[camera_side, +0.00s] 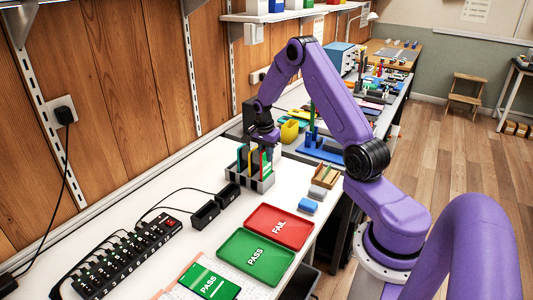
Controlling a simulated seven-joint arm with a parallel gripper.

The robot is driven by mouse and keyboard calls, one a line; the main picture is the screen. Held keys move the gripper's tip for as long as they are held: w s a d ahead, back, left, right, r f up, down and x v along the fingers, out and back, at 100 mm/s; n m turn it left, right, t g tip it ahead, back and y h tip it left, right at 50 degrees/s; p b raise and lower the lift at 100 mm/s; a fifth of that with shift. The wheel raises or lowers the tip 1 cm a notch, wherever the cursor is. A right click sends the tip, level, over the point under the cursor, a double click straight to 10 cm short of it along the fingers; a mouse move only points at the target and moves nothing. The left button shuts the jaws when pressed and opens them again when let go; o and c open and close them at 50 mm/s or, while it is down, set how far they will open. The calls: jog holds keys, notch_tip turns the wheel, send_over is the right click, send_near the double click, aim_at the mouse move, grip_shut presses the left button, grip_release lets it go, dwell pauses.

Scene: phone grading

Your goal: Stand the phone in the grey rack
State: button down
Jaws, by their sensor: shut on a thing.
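The grey rack (262,185) stands on the white bench near the wall, with upright phones and coloured slabs in its slots. My gripper (264,147) is directly above the rack, pointing down, shut on a thin upright phone (266,161). The phone's lower part is at the rack's slots; whether it rests on the slot bottom cannot be told at this size.
A green PASS tray (255,257) and a red FAIL tray (278,227) lie in front of the rack. A yellow cup (289,132) stands behind.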

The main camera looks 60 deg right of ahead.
jog(key=shift+f, duration=0.55)
jog(key=c, duration=1)
grip_release()
jog(key=shift+r, duration=3.5)
